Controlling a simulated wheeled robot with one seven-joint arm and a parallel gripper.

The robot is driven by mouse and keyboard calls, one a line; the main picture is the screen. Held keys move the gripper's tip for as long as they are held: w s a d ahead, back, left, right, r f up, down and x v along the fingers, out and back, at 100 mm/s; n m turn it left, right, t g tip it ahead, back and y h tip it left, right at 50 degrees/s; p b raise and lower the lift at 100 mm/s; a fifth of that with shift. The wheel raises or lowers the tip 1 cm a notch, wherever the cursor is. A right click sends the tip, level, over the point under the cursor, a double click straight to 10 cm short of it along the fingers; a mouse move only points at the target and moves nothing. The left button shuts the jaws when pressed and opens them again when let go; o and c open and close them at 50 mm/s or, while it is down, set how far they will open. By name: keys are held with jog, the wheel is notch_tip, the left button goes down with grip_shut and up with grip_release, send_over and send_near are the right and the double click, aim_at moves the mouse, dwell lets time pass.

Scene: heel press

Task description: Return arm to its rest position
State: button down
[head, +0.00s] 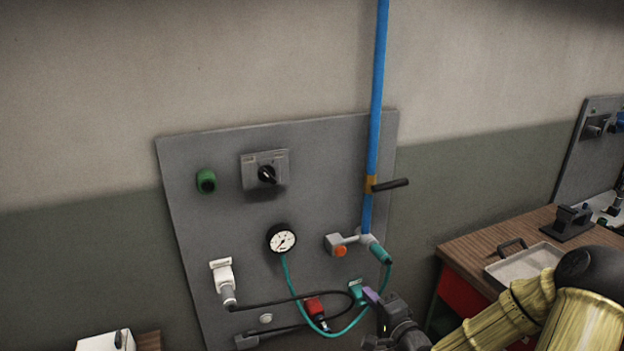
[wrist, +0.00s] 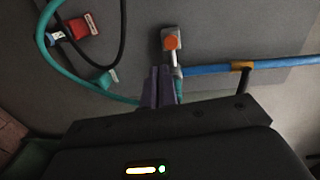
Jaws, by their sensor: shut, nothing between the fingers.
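My gripper (head: 371,296) shows at the lower right of the panel in the head view, with my arm reaching in from the right. Its purple fingers (wrist: 158,88) are shut together and empty in the wrist view. They point at the grey panel (head: 220,140), close to the teal hose and its teal fitting (head: 356,287). I cannot tell whether they touch it. The orange button (wrist: 172,43) lies just beyond the fingertips in the wrist view.
A wooden bench (head: 470,250) with a tray (head: 525,264) stands right.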

jog(key=s+a+f+n+g+h+p, duration=0.1)
jog(key=s+a+f+n+g+h, duration=0.2)
jog(key=s+f+n+g, duration=0.35)
jog(key=s+r+n+g+h+p, duration=0.1)
jog(key=s+r+n+g+h, duration=0.1)
jog(key=s+r+n+g, duration=0.5)
jog(key=s+r, duration=0.2)
jog(key=s, duration=0.3)
jog(key=shift+r+h, duration=0.25)
jog(key=shift+h, duration=0.15)
jog(key=shift+s+d, duration=0.1)
